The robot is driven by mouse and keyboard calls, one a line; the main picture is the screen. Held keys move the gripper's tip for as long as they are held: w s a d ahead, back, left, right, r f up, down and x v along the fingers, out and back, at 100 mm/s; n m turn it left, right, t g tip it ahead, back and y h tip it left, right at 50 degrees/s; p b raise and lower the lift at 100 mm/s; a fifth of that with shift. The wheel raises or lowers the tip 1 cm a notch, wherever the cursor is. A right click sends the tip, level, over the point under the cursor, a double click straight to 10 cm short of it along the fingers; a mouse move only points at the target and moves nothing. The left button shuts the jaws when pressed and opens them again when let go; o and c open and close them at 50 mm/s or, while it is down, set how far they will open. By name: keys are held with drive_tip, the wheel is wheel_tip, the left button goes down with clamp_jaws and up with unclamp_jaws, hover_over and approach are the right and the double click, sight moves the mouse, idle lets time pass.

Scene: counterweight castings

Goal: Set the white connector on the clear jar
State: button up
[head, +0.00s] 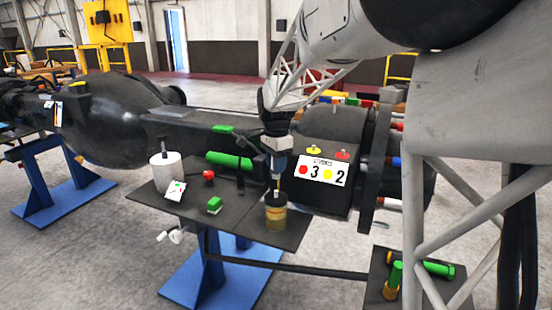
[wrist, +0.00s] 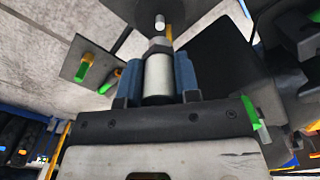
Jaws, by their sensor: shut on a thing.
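My gripper (head: 277,165) points down above the front right of the dark table. In the wrist view, its blue fingers (wrist: 157,80) are shut on the white connector (wrist: 158,74), a pale cylinder with a grey collar and a thin metal tip. In the head view the connector is mostly hidden by the fingers; a thin part shows below them. Directly below stands a short brownish, see-through jar with a dark upper part (head: 275,216), which I take for the clear jar. I cannot tell whether the tip touches it.
A large dark casting (head: 325,195) rises close behind the gripper. A lower plate (head: 412,264) holds green-topped parts.

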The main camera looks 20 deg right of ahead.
sight(276, 191)
drive_tip(key=shift+f, duration=1.55)
drive_tip(key=shift+f, duration=1.75)
idle(1.2)
drive_tip(key=o, duration=0.9)
drive_tip(key=shift+r, duration=0.1)
drive_tip(key=shift+r, duration=3.8)
drive_tip(key=shift+s, duration=0.1)
